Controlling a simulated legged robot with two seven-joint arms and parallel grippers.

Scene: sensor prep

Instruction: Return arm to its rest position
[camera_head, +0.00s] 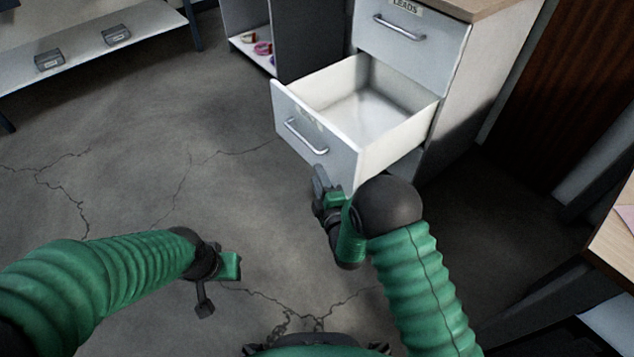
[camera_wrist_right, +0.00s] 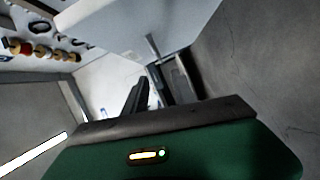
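My right arm reaches forward in the head view. Its gripper (camera_head: 322,190) is just in front of the pulled-out drawer's front panel (camera_head: 312,140), below and right of the handle (camera_head: 305,137). In the right wrist view the dark fingers (camera_wrist_right: 158,90) appear apart, with nothing seen held between them. My left gripper (camera_head: 215,278) is low at the left over the floor, away from any furniture. Its finger spacing is not clear, and nothing is seen in it.
The open drawer (camera_head: 400,147) is empty and juts out from the grey cabinet (camera_head: 462,100). A desk (camera_head: 610,240) stands at the right. A low shelf (camera_head: 85,55) with grey boxes is at the upper left. The cracked floor (camera_head: 130,170) is clear at left.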

